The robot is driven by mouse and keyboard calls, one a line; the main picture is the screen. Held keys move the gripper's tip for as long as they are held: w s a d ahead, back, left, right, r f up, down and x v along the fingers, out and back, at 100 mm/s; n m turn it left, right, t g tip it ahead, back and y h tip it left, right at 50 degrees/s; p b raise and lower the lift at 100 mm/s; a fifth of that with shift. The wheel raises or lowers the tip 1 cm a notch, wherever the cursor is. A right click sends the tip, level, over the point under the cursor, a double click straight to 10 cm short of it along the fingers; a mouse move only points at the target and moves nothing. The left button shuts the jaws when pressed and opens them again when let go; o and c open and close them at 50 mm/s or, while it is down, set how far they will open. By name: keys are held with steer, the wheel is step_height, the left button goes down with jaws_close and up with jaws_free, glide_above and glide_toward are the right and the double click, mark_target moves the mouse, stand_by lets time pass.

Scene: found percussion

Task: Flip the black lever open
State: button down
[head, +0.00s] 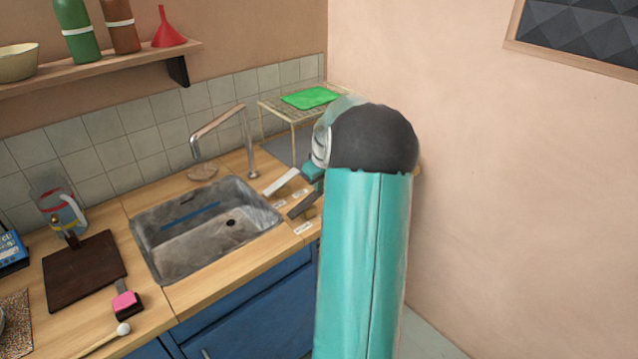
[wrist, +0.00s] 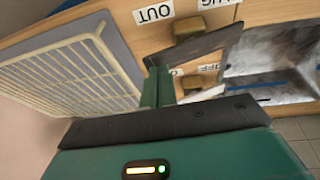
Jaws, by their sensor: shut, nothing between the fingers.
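The black lever (head: 303,206) is a flat dark bar on the counter to the right of the sink. In the wrist view the black lever (wrist: 200,47) runs slantwise beside a small wooden block (wrist: 187,27). My gripper (head: 313,172) is just beyond the black lever in the head view, partly hidden by my own arm. In the wrist view my gripper's green fingers (wrist: 158,72) are together and empty, with their tips close to one end of the lever. I cannot tell whether they touch it. A white lever (head: 281,181) lies near it.
White labels, one reading OUT (wrist: 154,12), lie around the levers. The sink (head: 205,228) and tap (head: 243,130) are left of the levers. A wire rack (wrist: 72,72) with a green tray (head: 311,97) stands behind, against the wall.

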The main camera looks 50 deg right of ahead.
steer(key=shift+s+d+f+y, duration=0.1)
steer(key=shift+d+f+y, duration=0.2)
steer(key=shift+y, duration=0.3)
steer(key=shift+s+d+f+t+y, duration=0.1)
steer(key=shift+d+f+t+y, duration=0.3)
steer(key=shift+y, duration=0.5)
steer(key=y, duration=0.1)
steer(key=d+f+y, duration=0.1)
steer(key=shift+f+m+y, duration=0.25)
steer(key=shift+m+y, duration=0.05)
steer(key=shift+m, duration=0.1)
steer(key=shift+s+d+f, duration=0.1)
steer(key=shift+f, duration=0.2)
steer(key=shift+d, duration=0.1)
